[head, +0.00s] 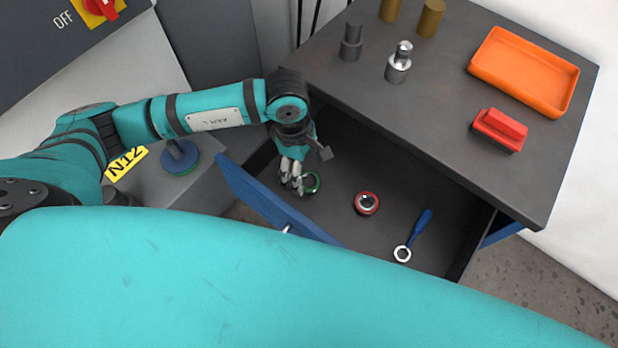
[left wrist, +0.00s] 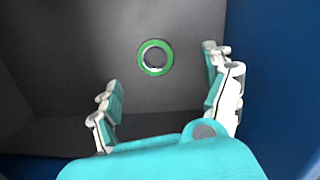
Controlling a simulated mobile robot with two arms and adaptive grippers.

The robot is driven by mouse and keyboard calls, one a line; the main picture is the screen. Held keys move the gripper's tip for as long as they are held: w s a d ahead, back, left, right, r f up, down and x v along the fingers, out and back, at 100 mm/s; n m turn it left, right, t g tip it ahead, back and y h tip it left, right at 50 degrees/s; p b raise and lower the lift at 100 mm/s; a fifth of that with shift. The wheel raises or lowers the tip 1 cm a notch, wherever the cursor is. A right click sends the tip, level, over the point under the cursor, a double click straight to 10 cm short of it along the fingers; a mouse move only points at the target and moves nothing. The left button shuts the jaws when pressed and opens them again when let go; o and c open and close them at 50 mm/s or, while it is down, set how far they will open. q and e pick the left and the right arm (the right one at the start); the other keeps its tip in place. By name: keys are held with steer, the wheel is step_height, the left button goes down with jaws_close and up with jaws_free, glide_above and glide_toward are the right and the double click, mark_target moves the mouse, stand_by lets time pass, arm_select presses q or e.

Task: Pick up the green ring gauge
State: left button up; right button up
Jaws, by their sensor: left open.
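The green ring gauge (head: 312,182) lies on the dark floor of the open drawer, near its left end. In the head view my left gripper (head: 292,180) is just left of it and above, hiding part of the ring. In the left wrist view the whole green ring (left wrist: 155,57) shows, with a grey centre, ahead of the fingers. The left gripper (left wrist: 165,90) is open, its fingers apart and empty, with the ring in line with the gap between them. My right gripper is not in view.
The drawer also holds a red ring (head: 367,203) and a blue-handled tool (head: 413,236). The blue drawer front (head: 270,205) stands close to the left gripper. On the cabinet top are an orange tray (head: 525,70), a red block (head: 499,130) and metal cylinders.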

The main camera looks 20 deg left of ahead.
mark_target(310, 185)
arm_select(q)
step_height(310, 185, down, 2)
steer(key=shift+d, duration=0.15)
steer(key=f, duration=0.3)
steer(key=f+p, duration=0.1)
steer(key=shift+w+d+f, duration=0.2)
steer(key=shift+w+d, duration=0.1)
steer(key=shift+f, duration=0.25)
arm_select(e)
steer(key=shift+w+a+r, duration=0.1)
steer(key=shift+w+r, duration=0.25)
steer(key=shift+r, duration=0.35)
arm_select(q)
steer(key=shift+c, duration=0.3)
